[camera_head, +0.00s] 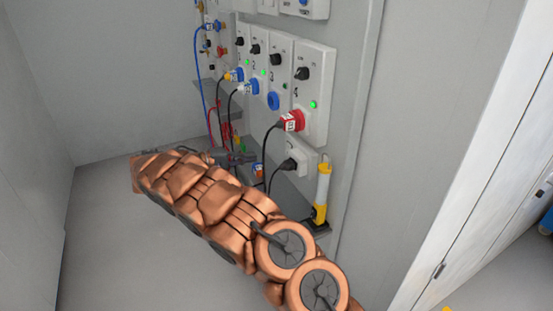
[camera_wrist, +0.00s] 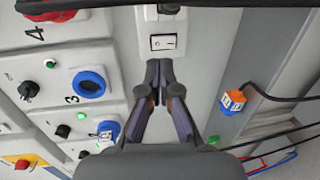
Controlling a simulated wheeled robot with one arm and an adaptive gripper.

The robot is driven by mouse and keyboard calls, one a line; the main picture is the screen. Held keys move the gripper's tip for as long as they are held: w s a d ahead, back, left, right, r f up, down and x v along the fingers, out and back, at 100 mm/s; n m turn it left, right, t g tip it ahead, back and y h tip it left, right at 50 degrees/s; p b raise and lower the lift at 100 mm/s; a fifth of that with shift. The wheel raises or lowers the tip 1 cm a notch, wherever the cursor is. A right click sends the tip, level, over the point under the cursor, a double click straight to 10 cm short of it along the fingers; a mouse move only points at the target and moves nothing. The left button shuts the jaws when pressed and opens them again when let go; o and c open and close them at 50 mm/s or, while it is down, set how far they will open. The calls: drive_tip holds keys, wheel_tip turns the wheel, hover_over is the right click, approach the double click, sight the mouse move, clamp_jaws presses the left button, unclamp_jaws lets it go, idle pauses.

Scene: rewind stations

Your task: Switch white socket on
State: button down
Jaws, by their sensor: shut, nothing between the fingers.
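The white socket (camera_head: 302,157) sits low on the grey wall panel in the head view, with a black plug (camera_head: 287,165) and cable in it. In the wrist view the white socket (camera_wrist: 178,25) is at the top centre, with its white rocker switch (camera_wrist: 162,42) facing me. Which way the rocker is tipped is too small to tell. My gripper (camera_wrist: 159,65) is shut and empty, its tips just below the switch in the picture; whether they touch is unclear. In the head view my gripper (camera_head: 240,158) shows dark beyond my copper-coloured arm, left of the socket.
Above the socket are numbered panels with black knobs, green lights, a red plug (camera_head: 292,121) and a blue socket (camera_wrist: 88,83). An orange plug (camera_wrist: 233,100) with a black cable is at right in the wrist view. A yellow lamp (camera_head: 322,193) stands right of the socket.

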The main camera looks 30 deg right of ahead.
sight(287, 154)
drive_tip(key=shift+t+h, duration=0.3)
drive_tip(key=w+f, duration=0.1)
drive_tip(key=w+a+f, duration=0.1)
drive_tip(key=shift+w+a+f, duration=0.2)
drive_tip(key=shift+w+f, duration=0.1)
drive_tip(key=shift+w, duration=0.05)
drive_tip(key=d, duration=0.4)
drive_tip(key=s+d+f, duration=0.1)
drive_tip(key=d, duration=0.9)
drive_tip(key=shift+s+f, duration=0.15)
drive_tip(key=shift+f, duration=0.2)
drive_tip(key=shift+f, duration=0.1)
